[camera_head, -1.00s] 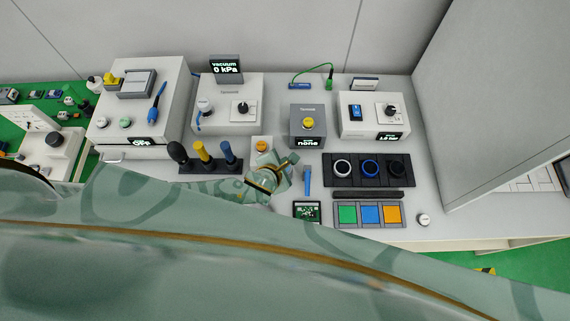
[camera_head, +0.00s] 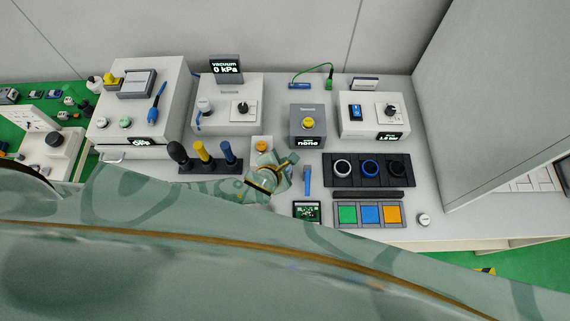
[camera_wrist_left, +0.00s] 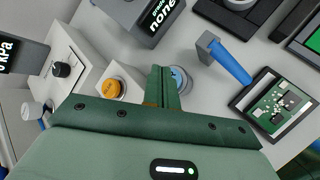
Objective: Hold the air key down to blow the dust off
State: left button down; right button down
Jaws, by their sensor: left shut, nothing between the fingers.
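My left gripper (camera_head: 287,161) is over the bench, between an orange button on a white block (camera_head: 261,147) and a blue stick-like handle (camera_head: 307,178). In the left wrist view its two green fingers (camera_wrist_left: 162,80) are together with nothing between them. A pale blue round piece (camera_wrist_left: 181,77) shows just beside the fingers, partly hidden by them; I cannot tell whether it is the air key or whether the fingers touch it. The orange button (camera_wrist_left: 107,89) is apart from the fingers. A green circuit board (camera_head: 307,211) in a dark frame lies to the right; it also shows in the wrist view (camera_wrist_left: 275,103).
A grey box with a yellow knob (camera_head: 308,123) reads "none". A vacuum unit (camera_head: 227,90) reads 0 kPa. Upright black, yellow and blue handles (camera_head: 203,155) stand left of the gripper. Dark round dials (camera_head: 370,168) and coloured pads (camera_head: 370,215) are at right. My arm covers the foreground.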

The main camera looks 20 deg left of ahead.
pick_arm(q)
jog(key=shift+f, duration=0.35)
jog(key=shift+f+b, duration=0.45)
jog(key=shift+f, duration=0.05)
dwell(1.6)
jog(key=shift+r+p, duration=0.9)
jog(key=shift+p, duration=0.2)
notch_tip(320, 180, up, 5)
jog(key=p, duration=0.5)
jog(key=shift+r+p, duration=0.1)
jog(key=shift+p, duration=0.25)
